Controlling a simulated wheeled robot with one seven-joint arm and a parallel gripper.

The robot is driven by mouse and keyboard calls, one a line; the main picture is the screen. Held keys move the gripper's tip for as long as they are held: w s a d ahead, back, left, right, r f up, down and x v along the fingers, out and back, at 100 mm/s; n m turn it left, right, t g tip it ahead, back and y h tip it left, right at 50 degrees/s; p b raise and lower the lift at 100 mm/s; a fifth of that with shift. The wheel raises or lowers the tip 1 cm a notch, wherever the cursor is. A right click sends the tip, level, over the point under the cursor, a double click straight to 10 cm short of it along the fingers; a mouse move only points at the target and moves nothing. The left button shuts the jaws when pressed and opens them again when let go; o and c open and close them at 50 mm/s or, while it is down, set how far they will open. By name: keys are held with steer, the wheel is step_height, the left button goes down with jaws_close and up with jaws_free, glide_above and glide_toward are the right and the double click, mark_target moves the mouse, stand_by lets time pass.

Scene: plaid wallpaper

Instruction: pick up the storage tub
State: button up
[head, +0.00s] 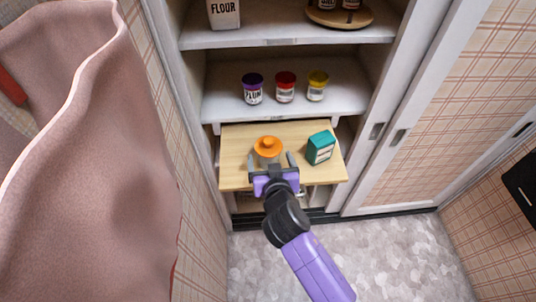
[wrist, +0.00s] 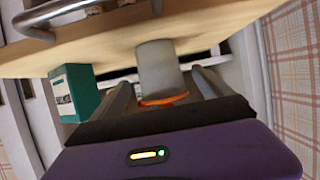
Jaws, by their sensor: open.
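The storage tub (head: 268,159) has a pale grey body and an orange lid with a knob. It stands upright on the pull-out wooden board (head: 235,178). My gripper (head: 271,162) is open at the near side of the tub, with a finger to either side of it. In the wrist view, which is upside down, the tub (wrist: 158,66) shows between the two fingers of my gripper (wrist: 162,80), with gaps on both sides. The lid is partly hidden behind the gripper's body there.
A green box (head: 320,148) stands on the board right of the tub, close to the right finger; it also shows in the wrist view (wrist: 74,92). Three jars (head: 285,88) stand on the shelf above. A pink cloth-like shape (head: 90,170) fills the left side.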

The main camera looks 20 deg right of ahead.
steer(key=shift+x, duration=1.95)
steer(key=c, duration=1.5)
